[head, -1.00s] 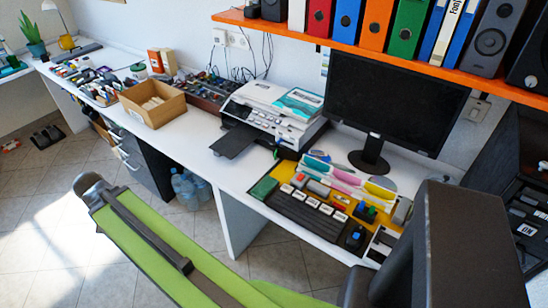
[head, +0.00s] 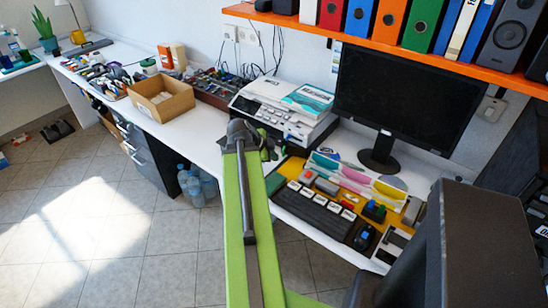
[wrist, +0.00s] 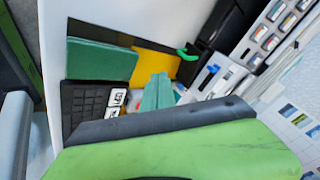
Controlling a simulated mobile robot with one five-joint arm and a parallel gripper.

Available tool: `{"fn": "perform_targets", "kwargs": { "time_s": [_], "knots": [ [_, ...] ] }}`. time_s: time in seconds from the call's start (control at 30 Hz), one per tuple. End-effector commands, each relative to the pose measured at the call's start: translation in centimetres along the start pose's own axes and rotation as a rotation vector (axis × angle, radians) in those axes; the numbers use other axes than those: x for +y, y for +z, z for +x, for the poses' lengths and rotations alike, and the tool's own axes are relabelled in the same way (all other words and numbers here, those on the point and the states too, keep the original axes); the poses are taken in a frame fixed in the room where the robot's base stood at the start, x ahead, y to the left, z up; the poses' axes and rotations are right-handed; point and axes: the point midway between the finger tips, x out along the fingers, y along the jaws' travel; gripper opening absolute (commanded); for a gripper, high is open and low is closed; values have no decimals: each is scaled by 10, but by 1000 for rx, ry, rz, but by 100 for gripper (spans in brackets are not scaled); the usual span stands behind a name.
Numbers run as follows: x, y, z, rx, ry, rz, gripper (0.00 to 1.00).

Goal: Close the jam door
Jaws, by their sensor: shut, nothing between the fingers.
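A white and grey printer (head: 296,128) stands on the desk in the head view, and part of it shows at the right of the wrist view (wrist: 268,42). The dark flap low on its front, which may be the jam door, is mostly hidden behind my arm's end now.
A keyboard (head: 312,208) and coloured items lie right of my arm. A monitor (head: 405,100) stands behind them. A cardboard box (head: 160,107) is on the desk to the left. An orange shelf (head: 440,62) with binders hangs above. The floor at the left is mostly clear.

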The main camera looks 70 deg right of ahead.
Motion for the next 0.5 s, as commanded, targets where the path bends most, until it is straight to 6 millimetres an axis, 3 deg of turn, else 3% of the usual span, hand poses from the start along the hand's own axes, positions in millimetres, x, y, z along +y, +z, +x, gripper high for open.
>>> {"fn": "perform_targets", "kwargs": {
  "time_s": [0.03,0.27,0.33,0.5],
  "knots": [
    [3,5,21,0,0,2,0],
    [3,5,70,-1,1,1,0],
    [-14,2,70,-1,0,-1,0],
    [-31,3,78,-2,0,-2,0]
  ]
}}
